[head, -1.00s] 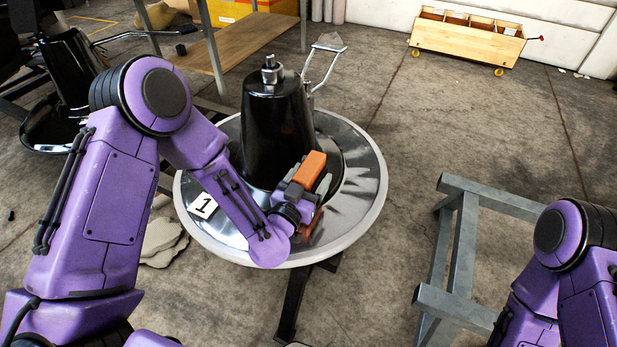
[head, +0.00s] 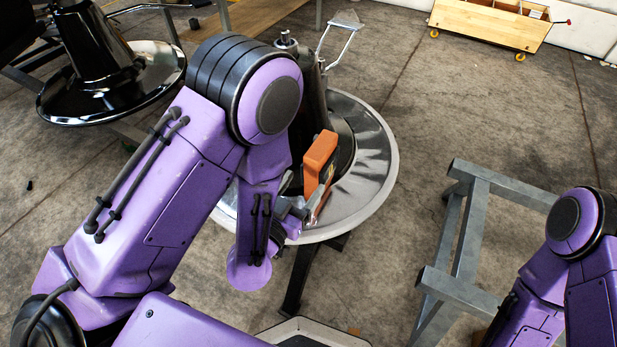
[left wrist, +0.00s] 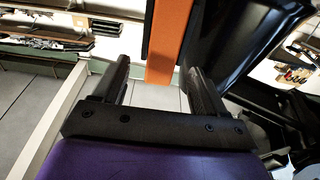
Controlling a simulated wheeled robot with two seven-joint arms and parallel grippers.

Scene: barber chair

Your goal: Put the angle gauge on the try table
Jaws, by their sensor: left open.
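The orange block with a dark face (head: 320,160), which I take as the angle gauge, stands upright over the right part of the round metal base, beside the dark post. Its orange edge also shows in the left wrist view (left wrist: 168,40), just beyond and between the fingertips. My left gripper (head: 314,200) is at its near side, partly hidden by my own arm. In the left wrist view its fingers (left wrist: 156,75) are apart, with the strip in line with the gap. I cannot tell whether they touch it. I cannot identify the try table for certain. My right gripper is out of view.
The round base (head: 377,190) has a shiny rim and a post with a bent metal footrest (head: 340,40). A grey steel frame (head: 465,240) stands at right. A black chair base (head: 115,75) is at upper left. A wooden box cart (head: 490,25) is at the back.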

